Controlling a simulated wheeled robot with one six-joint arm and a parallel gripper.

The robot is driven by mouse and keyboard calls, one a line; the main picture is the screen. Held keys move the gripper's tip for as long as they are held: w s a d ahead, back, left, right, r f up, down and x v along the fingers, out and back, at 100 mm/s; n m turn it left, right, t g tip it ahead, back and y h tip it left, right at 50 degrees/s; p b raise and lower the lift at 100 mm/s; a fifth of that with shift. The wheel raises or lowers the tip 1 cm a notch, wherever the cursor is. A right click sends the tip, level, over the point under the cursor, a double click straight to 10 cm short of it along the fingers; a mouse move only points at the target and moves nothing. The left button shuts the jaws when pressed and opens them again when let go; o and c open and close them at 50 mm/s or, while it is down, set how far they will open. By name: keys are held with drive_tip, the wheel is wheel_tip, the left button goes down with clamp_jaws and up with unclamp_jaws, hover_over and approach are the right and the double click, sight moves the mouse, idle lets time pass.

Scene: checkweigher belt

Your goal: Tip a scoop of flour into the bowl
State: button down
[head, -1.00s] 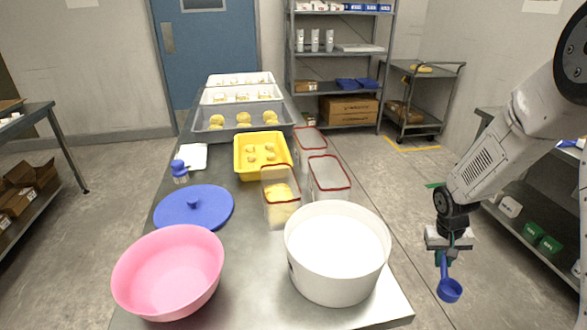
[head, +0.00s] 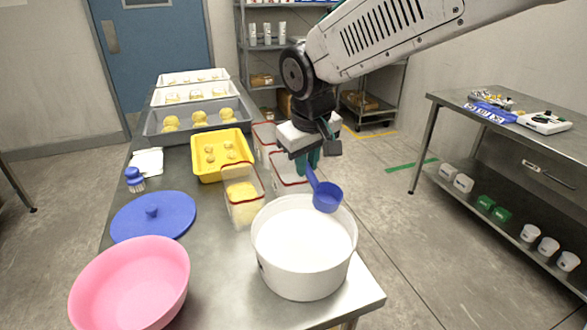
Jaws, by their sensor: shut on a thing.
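My gripper (head: 312,165) is shut on the handle of a blue scoop (head: 327,197). It holds the scoop over the back right rim of a white tub (head: 305,275). The tub holds white flour (head: 300,232). Whether the scoop has anything in it I cannot tell. A pink bowl (head: 130,285) stands at the front left of the steel table, apart from the tub, and its visible inside looks empty.
A blue lid (head: 153,215) lies behind the bowl. A clear container with yellow contents (head: 243,197) stands just behind the tub. A yellow tray (head: 221,155) and grey tray (head: 192,122) of dough pieces are farther back. Bare tabletop shows between bowl and tub.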

drive_tip(key=s+a, duration=0.3)
drive_tip(key=s, duration=0.1)
wheel_tip(320, 180, down, 13)
drive_tip(key=shift+w+d+f, duration=0.15)
drive_tip(key=shift+w+f, duration=0.05)
drive_tip(key=shift+w, duration=0.05)
idle(0.8)
drive_tip(key=shift+r, duration=0.1)
idle(0.8)
wheel_tip(320, 180, up, 12)
idle(1.4)
idle(0.6)
